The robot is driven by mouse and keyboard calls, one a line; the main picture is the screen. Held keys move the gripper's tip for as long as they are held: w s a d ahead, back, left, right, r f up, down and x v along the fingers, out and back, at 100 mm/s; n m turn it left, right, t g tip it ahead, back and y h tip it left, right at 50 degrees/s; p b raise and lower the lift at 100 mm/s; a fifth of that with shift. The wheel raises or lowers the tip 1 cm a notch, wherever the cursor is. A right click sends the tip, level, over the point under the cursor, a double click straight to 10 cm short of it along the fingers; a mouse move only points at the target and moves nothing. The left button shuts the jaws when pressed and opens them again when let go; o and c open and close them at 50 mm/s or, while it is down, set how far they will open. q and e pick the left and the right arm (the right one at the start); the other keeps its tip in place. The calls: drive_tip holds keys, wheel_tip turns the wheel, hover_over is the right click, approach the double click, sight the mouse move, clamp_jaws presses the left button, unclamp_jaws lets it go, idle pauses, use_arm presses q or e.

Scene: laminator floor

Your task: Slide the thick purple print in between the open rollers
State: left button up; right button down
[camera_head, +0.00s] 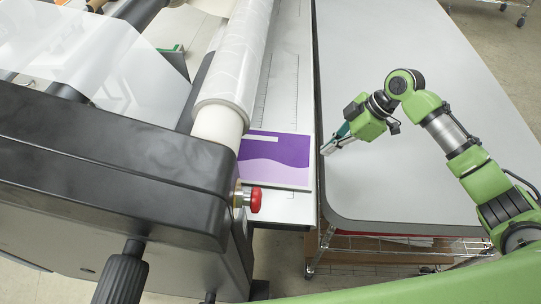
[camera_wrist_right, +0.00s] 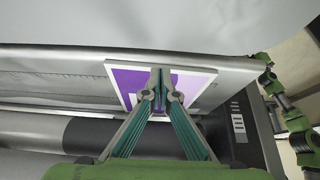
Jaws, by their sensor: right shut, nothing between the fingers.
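The purple print (camera_head: 275,160), with a white border and a lighter purple lower part, lies flat on the laminator's feed table (camera_head: 291,80). Its left side is close to the film roll and the pale roller (camera_head: 217,127); whether it reaches between the rollers is hidden. My right gripper (camera_head: 328,149) is shut and empty just right of the print's right edge. In the right wrist view the closed fingertips (camera_wrist_right: 166,92) overlap the print (camera_wrist_right: 130,78); I cannot tell whether they touch it. My left gripper is not in view.
The wrapped film roll (camera_head: 243,60) runs along the laminator above the feed table. A black end housing (camera_head: 120,165) with a red knob (camera_head: 256,200) stands at left. A grey worktable (camera_head: 410,60) at right has a largely clear top, with wire shelving (camera_head: 400,246) below.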

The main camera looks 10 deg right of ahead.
sight(313, 155)
drive_tip(key=shift+a, duration=0.1)
idle(0.6)
drive_tip(key=shift+w+a+p, duration=0.25)
drive_tip(key=shift+a+p, duration=0.15)
drive_tip(key=shift+a, duration=0.6)
drive_tip(key=shift+s+f+b, duration=0.1)
drive_tip(key=shift+f+b, duration=0.4)
drive_tip(key=shift+f, duration=1.1)
idle(0.5)
drive_tip(key=shift+d, duration=0.25)
drive_tip(key=shift+w, duration=0.2)
drive_tip(key=shift+w+d, duration=0.15)
drive_tip(key=shift+w, duration=0.4)
drive_tip(key=shift+a+p, duration=0.25)
drive_tip(key=shift+p, duration=0.05)
